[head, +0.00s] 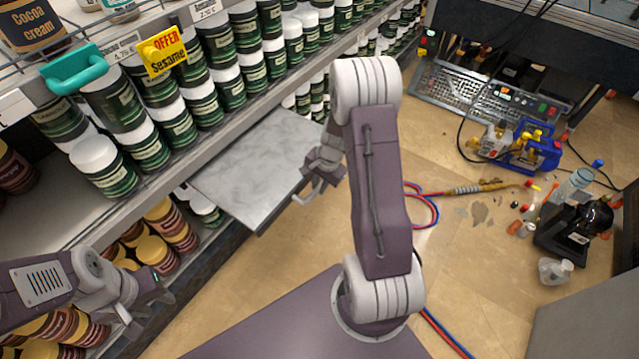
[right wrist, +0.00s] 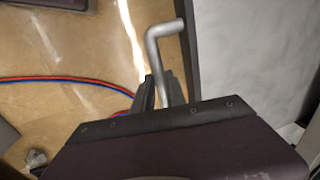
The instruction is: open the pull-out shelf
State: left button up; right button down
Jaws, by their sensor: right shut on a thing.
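The pull-out shelf (head: 262,165) is a grey, marble-patterned board. It sticks out from the rack below the upper row of jars. Its metal handle (head: 300,198) is a bent bar at the shelf's outer side, and it also shows in the right wrist view (right wrist: 158,32). My right gripper (head: 318,180) is shut on the handle; in the right wrist view its dark fingers (right wrist: 158,92) close around the bar, partly hidden by my wrist. My left gripper (head: 155,310) looks open and empty, in front of the lower jars at the left.
The rack (head: 215,140) carries green-labelled jars (head: 105,165) above and yellow-lidded jars (head: 160,250) below. Red and blue hoses (head: 425,205) lie on the floor. A blue-and-yellow device (head: 530,145), a black machine (head: 585,225) and small parts lie at right. The floor beside the shelf is clear.

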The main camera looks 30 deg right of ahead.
jog(key=shift+s, duration=0.15)
jog(key=c, duration=1.4)
grip_release()
jog(key=shift+o, duration=0.2)
notch_tip(320, 180, up, 9)
jog(key=s+p, duration=0.1)
jog(key=p, duration=0.4)
jog(key=shift+s+d, duration=0.3)
jog(key=shift+d, duration=0.05)
jog(key=shift+f, duration=0.1)
